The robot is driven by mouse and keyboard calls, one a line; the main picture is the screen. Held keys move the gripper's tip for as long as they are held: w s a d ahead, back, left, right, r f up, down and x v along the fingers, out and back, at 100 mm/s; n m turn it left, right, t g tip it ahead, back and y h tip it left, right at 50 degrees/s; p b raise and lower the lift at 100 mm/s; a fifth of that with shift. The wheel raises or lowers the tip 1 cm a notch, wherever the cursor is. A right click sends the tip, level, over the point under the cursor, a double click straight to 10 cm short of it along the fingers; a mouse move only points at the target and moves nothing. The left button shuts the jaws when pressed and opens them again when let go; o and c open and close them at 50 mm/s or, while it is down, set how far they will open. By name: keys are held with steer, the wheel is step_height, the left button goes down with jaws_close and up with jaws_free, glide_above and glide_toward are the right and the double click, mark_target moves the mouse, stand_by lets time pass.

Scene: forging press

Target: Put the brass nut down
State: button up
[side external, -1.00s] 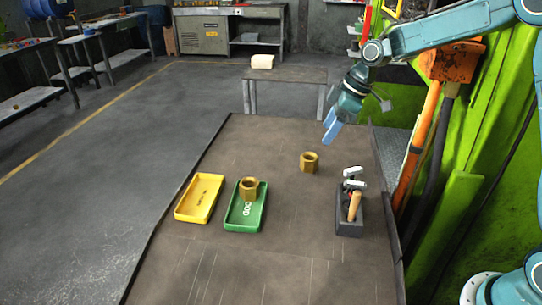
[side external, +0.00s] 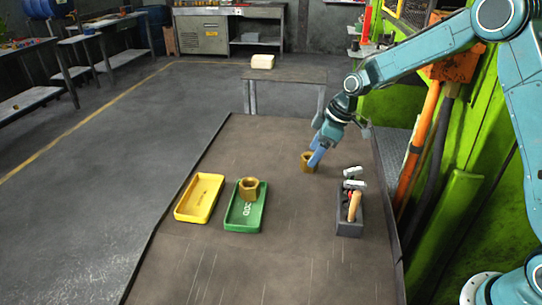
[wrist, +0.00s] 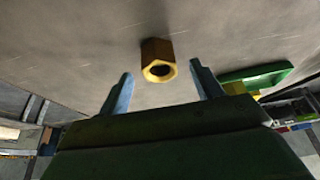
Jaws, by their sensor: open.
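A brass nut (side external: 306,161) stands on the table toward its far right part, partly hidden behind my gripper in the side view. My gripper (side external: 314,152) is open and low beside this nut. In the wrist view the nut (wrist: 158,62) appears between and just beyond the two blue fingers of my gripper (wrist: 160,84), with clear gaps on both sides. A second brass nut (side external: 249,188) stands in the green tray (side external: 245,221), near its far end.
A yellow tray (side external: 187,214) lies empty left of the green tray. A dark grey box (side external: 349,229) holding hammers stands on the right. The near part of the table (side external: 250,275) is clear. A green press frame (side external: 455,200) rises along the right.

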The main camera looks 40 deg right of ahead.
steer(key=shift+x, duration=1.15)
steer(key=shift+r, duration=0.1)
jaws_close()
step_height(320, 180, up, 20)
stand_by(0.5)
stand_by(0.4)
